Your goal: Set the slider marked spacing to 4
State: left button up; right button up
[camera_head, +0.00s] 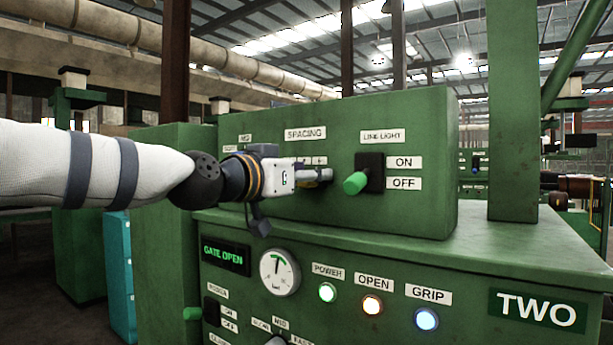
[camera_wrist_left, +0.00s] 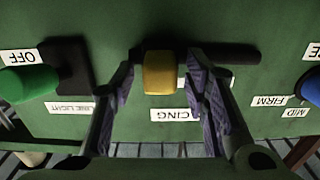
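The spacing slider's yellow knob (camera_wrist_left: 160,72) shows in the left wrist view, where the panel appears upside down. It sits near the left end of a dark slot (camera_wrist_left: 238,53) in that view, on the line light side. My left gripper (camera_wrist_left: 160,92) is open, with one finger on each side of the knob and visible gaps between. In the head view my left gripper (camera_head: 322,177) is in front of the panel below the SPACING label (camera_head: 305,133) and hides the slider. Scale numbers are mostly hidden and cannot be read. My right gripper is not in view.
The line light switch with a green handle (camera_head: 356,183) stands close to the gripper's right in the head view. A blue knob (camera_wrist_left: 311,86) is at the wrist view's right edge. Below are a GATE OPEN display (camera_head: 225,256), a dial (camera_head: 279,273) and lit lamps.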

pick_arm(q)
grip_shut()
jog(key=w+a, duration=0.1)
jog(key=w+a+b, duration=0.1)
jog(key=shift+a+f, duration=0.2)
jog(key=shift+a, duration=0.2)
jog(key=shift+w+a+r, duration=0.1)
jog(key=shift+r, duration=0.1)
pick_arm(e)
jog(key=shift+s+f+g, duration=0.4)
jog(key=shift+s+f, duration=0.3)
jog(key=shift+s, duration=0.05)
pick_arm(q)
jog(key=shift+o, duration=0.3)
grip_release()
jog(key=v, duration=1.2)
